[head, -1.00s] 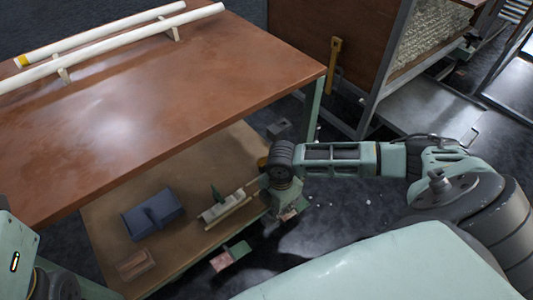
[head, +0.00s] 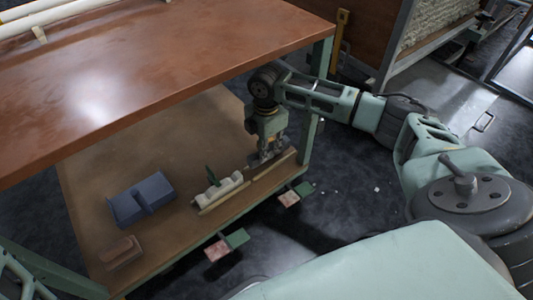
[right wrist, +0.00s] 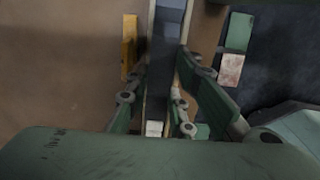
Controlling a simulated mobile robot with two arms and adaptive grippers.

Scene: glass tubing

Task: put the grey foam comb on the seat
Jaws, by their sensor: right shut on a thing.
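My right gripper (head: 270,150) points down at the far right end of the lower shelf. In the right wrist view its fingers (right wrist: 161,72) are closed around a long dark grey piece, which I take to be the grey foam comb (right wrist: 167,38). The comb lies in line with the narrow wooden-edged seat (head: 275,166) along the shelf's front edge. It is low between the seat's strips; I cannot tell whether it rests there. A pale notched block (head: 220,189) with a green tab stands at the seat's left part.
A blue-grey notched block (head: 141,199) and a brown block (head: 120,253) lie on the lower shelf (head: 110,150). The tabletop (head: 160,70) overhangs it. A table leg (head: 312,110) stands close beside my right gripper. Green and pink pads (head: 226,245) show beyond the shelf edge.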

